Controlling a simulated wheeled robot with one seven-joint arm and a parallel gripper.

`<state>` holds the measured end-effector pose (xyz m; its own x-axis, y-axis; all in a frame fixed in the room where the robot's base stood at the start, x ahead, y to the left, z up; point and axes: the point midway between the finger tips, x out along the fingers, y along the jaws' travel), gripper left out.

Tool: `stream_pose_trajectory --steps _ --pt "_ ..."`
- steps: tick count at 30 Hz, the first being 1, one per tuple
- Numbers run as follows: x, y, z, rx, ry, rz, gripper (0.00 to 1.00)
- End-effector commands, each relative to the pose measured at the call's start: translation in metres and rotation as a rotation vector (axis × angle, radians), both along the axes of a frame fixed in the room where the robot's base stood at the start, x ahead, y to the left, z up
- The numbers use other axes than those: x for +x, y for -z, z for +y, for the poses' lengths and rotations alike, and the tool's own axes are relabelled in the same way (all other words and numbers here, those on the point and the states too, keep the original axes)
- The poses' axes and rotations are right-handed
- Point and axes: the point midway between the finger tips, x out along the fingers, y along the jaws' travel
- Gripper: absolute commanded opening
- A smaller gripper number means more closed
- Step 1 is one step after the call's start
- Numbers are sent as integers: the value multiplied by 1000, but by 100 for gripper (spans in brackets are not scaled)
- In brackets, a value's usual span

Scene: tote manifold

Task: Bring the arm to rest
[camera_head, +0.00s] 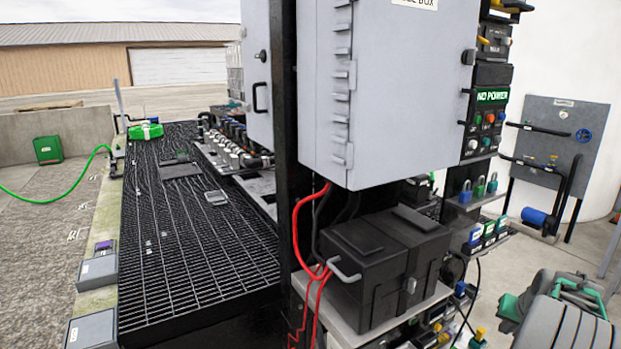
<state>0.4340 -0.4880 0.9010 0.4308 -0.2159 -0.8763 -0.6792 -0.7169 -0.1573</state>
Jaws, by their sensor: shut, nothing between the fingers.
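Grey rounded links with dark and green parts, which look like my own folded arm (572,318), are at the lower right corner. They run off the bottom and right edges. I cannot make out my gripper's fingers in this view. Nothing held can be seen. The arm parts appear to the right of the grey cabinet and the black box, with a visible gap between them.
A grey cabinet (385,95) hangs above a black box (375,262) with red cables (303,225). A control panel reading "NO POWER" (491,96) and shelves of small parts stand right of it. A grey board (556,135) stands farther right. Dark grating (190,235) lies at left.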

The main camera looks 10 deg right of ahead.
Motion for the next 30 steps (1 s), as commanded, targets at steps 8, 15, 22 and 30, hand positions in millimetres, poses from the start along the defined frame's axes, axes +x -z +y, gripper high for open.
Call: stream_pose_trajectory --steps 8,15,22,30 --pt "-98 36 219 245 -56 397 0" --pt "-128 7 375 114 -361 453 0" --pt "-90 -61 466 -62 -697 256 0" --pt "-88 -64 491 -76 -784 247 0"
